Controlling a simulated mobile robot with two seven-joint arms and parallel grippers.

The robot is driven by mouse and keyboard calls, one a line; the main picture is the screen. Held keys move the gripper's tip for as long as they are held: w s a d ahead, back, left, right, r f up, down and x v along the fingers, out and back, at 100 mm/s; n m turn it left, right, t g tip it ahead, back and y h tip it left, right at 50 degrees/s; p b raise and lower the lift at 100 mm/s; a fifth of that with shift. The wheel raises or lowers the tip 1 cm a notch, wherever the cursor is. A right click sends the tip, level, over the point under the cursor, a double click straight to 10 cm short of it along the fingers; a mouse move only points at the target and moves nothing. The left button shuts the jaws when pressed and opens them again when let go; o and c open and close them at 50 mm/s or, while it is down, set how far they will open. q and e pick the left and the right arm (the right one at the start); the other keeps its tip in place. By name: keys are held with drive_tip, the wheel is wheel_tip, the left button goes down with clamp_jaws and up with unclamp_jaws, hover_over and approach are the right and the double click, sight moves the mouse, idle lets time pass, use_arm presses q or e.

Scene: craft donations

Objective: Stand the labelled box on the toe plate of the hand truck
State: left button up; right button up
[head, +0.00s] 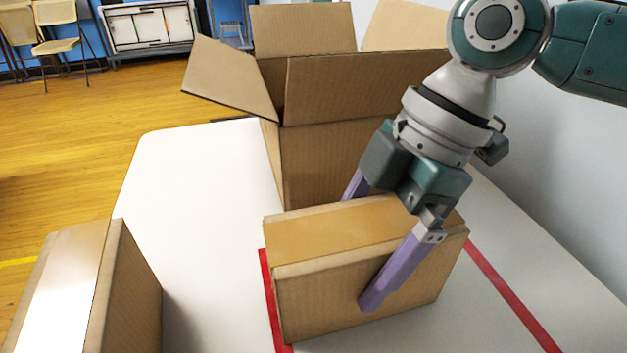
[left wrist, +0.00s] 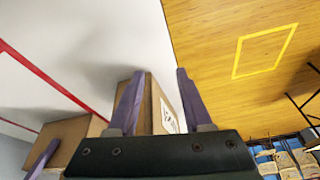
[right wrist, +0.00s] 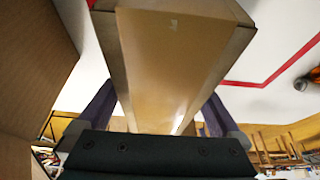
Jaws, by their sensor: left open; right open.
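A taped brown box (head: 65,285) stands at the table's left edge. In the left wrist view this box (left wrist: 158,100) carries a white printed label on its side. My left gripper (left wrist: 160,75) is open, with its fingers about the labelled box; whether they touch it I cannot tell. The head view does not show this gripper. My right gripper (head: 362,245) is open, its purple fingers on either side of a second taped box (head: 340,285). The second box also fills the middle of the right wrist view (right wrist: 175,60). No hand truck shows in any view.
A large open carton (head: 335,155) stands behind the second box, flaps spread. Red tape (head: 510,295) marks the white table (head: 190,190). The table is clear between the two closed boxes. A wall lies to the right. A yellow tape outline (left wrist: 265,50) marks the wooden floor.

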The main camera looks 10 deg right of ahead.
drive_tip(key=x, duration=0.2)
drive_tip(key=shift+s+a+f, duration=0.1)
drive_tip(key=shift+a+f, duration=0.05)
drive_tip(key=shift+f, duration=0.15)
drive_tip(key=shift+r, duration=0.1)
clamp_jaws()
idle(0.5)
